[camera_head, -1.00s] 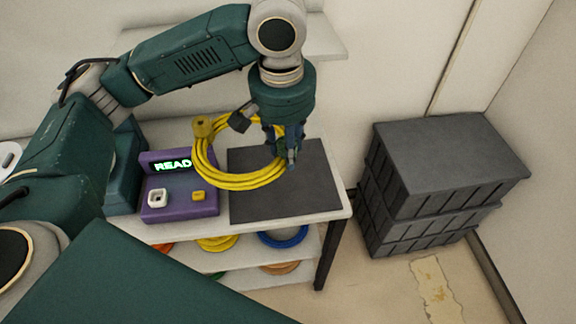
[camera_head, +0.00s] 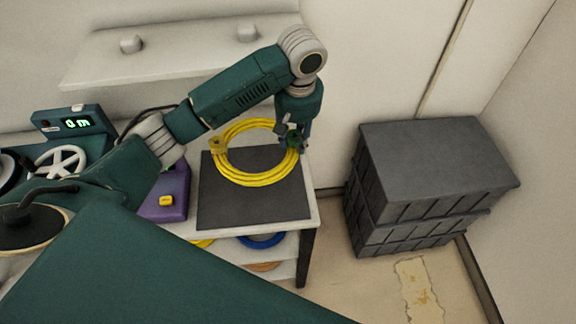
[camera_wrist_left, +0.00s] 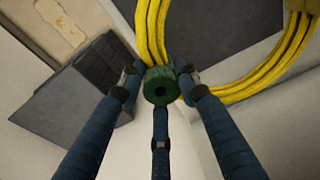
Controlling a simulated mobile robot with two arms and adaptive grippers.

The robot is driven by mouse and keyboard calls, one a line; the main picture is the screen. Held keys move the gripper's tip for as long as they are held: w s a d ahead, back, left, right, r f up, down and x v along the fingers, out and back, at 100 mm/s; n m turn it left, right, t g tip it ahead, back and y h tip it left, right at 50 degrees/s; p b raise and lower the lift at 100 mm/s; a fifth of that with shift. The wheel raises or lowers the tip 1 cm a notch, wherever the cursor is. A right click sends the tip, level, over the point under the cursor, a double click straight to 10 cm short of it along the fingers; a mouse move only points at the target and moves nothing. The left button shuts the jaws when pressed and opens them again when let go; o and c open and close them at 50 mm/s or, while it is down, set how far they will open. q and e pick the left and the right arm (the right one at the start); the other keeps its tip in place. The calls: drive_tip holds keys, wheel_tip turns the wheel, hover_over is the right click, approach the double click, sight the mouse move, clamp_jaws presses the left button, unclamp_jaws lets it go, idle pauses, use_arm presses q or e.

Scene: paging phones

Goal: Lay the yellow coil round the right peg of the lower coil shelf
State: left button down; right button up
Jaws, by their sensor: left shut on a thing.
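The yellow coil (camera_head: 255,179) hangs from my left gripper (camera_head: 293,140), which is shut on its right side. Its loop appears over the dark mat; the gap below is hard to judge. In the left wrist view the coil's strands (camera_wrist_left: 152,30) pass at the fingertips of my left gripper (camera_wrist_left: 160,88), and a green round piece with a dark hole sits between them. A pale wall shelf (camera_head: 180,65) carries a left peg (camera_head: 132,44) and a right peg (camera_head: 247,33), both bare. I cannot tell whether it is the lower coil shelf. My right gripper is out of view.
The table has a dark mat (camera_head: 225,208) and a purple device (camera_head: 175,205), partly behind my arm. Coils, including a blue one (camera_head: 262,241), lie on the racks below. Dark stacked crates (camera_head: 435,165) stand right. A green display unit (camera_head: 75,122) is at left.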

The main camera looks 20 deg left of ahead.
use_arm(q)
wheel_tip(320, 180, down, 9)
drive_tip(key=shift+w+p, duration=0.1)
drive_tip(key=shift+p, duration=0.4)
wheel_tip(320, 180, down, 4)
drive_tip(key=shift+f, duration=0.1)
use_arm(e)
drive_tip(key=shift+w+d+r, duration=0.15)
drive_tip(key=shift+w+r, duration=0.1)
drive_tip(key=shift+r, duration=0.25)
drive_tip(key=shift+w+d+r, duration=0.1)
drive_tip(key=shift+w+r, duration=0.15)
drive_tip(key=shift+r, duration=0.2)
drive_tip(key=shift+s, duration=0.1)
use_arm(q)
drive_tip(key=c, duration=1.3)
unclamp_jaws()
drive_tip(key=shift+o, duration=0.2)
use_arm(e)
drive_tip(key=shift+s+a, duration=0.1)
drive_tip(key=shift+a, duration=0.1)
